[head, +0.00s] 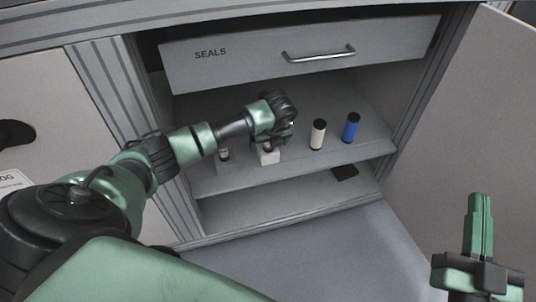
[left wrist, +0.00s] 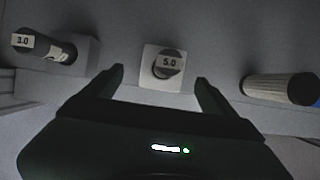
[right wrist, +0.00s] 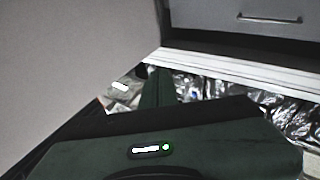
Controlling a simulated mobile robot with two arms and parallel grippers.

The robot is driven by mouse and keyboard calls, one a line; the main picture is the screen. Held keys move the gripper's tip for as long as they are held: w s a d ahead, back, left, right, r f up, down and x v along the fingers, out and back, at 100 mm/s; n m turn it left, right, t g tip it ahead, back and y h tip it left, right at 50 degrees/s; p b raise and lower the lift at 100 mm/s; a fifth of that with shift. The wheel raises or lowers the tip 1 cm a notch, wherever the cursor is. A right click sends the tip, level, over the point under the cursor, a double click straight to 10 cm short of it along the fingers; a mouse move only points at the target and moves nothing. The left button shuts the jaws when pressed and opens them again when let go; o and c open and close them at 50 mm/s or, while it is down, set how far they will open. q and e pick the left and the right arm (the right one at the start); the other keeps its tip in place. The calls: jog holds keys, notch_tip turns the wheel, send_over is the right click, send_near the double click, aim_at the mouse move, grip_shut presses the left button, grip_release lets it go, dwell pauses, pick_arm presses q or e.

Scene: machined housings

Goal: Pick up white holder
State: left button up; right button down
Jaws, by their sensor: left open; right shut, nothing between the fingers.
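The white holder (head: 268,158) stands on the cabinet's middle shelf, partly hidden beneath my left gripper in the head view. In the left wrist view the white holder (left wrist: 160,87) is a square block with a dark round part marked 5.0 (left wrist: 169,63) in it. My left gripper (head: 284,136) is open. Its fingertips (left wrist: 160,75) appear on either side of the white holder in the left wrist view, with gaps at both sides; the height between them is hard to tell. My right gripper (head: 480,198) is shut and empty, away at the lower right.
A grey holder (head: 224,167) with a part marked 3.0 (left wrist: 23,41) stands left of the white holder. A white cylinder (head: 317,136) and a blue cylinder (head: 351,128) stand to the right. The SEALS drawer (head: 240,62) overhangs the shelf. A black flat thing (head: 345,172) lies below.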

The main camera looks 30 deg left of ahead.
aim_at(269, 148)
pick_arm(q)
jog(key=b+x, duration=0.2)
jog(key=x, duration=0.3)
jog(key=shift+w+d, duration=0.1)
jog(key=shift+d, duration=0.05)
pick_arm(e)
jog(key=s+r+t+y, duration=0.2)
jog(key=s+r+t, duration=0.3)
jog(key=r, duration=0.3)
jog(key=shift+s+d+r+t, duration=0.15)
jog(key=shift+s+r+t, duration=0.25)
jog(key=shift+t, duration=0.1)
pick_arm(q)
jog(key=shift+c, duration=0.4)
jog(key=c, duration=1.4)
jog(key=shift+c, duration=0.2)
pick_arm(e)
jog(key=shift+w, duration=0.1)
pick_arm(q)
jog(key=shift+r, duration=0.1)
pick_arm(e)
jog(key=shift+w, duration=0.1)
